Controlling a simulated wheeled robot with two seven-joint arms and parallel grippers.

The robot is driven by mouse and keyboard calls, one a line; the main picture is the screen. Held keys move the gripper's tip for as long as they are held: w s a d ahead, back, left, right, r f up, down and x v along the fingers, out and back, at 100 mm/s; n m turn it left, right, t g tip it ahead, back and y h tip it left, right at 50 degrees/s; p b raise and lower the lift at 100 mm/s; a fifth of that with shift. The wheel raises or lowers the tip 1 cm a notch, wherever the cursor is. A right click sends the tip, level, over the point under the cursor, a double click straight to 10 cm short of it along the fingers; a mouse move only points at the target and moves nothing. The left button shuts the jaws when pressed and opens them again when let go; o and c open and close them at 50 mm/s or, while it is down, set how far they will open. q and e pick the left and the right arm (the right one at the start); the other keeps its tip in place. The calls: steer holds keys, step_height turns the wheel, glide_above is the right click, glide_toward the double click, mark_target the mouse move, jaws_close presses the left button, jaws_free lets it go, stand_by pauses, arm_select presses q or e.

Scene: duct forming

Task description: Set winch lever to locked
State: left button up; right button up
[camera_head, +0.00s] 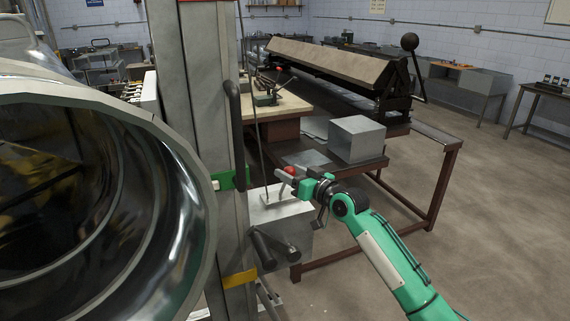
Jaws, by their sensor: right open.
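My right gripper (281,182), on a green arm from the lower right, has its jaws apart. A red ball knob (290,170) shows right at its fingers; I cannot tell whether they touch it. The knob looks like the end of the winch lever, but the rest of the lever is hidden or too small to make out. A grey box (291,221), apparently the winch housing, sits beside a tall grey post (205,120). Dark cylindrical grips (268,250) stick out low on it. The post carries a green band (235,179) and a yellow band (239,279). My left gripper is out of view.
A large shiny metal duct (190,215) fills the left side. A brown-framed bench (442,185) with a grey block (357,138) and a long bending machine (330,62) stands behind my gripper. The floor at the right is clear.

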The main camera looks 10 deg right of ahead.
steer(key=shift+x, duration=1.05)
steer(key=shift+w+a+p, duration=0.15)
steer(key=shift+w+p, duration=0.15)
steer(key=shift+w, duration=0.05)
jaws_close()
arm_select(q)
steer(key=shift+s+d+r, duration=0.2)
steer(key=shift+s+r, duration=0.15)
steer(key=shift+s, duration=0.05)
